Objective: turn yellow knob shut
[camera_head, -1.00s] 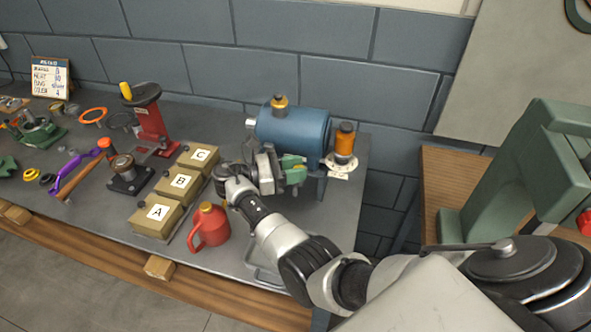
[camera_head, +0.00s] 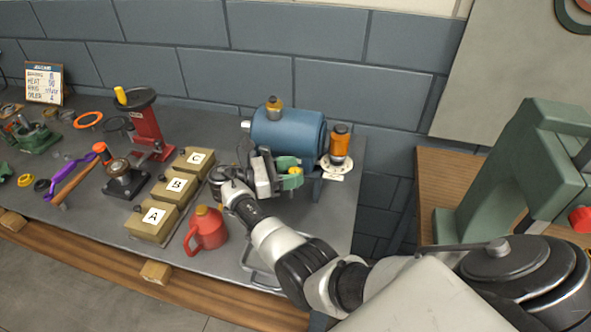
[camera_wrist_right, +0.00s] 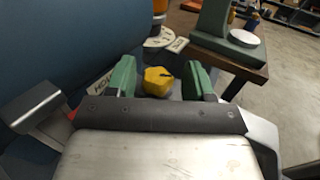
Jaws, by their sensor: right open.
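The yellow knob (camera_wrist_right: 157,81) has a lobed shape with a dark mark on top. It is low in front of the blue tank (camera_head: 288,138), and in the head view only a small bit of the yellow knob (camera_head: 297,170) shows among the green fingers. My right gripper (camera_head: 291,172) is open beside the tank. In the right wrist view its green fingers (camera_wrist_right: 160,77) stand on either side of the knob, with a visible gap to each. The knob's stem is hidden. My left gripper is not in view.
A red jug (camera_head: 206,231) and boxes A (camera_head: 152,221), B and C stand left of my right arm. A green machine (camera_head: 515,175) stands at right.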

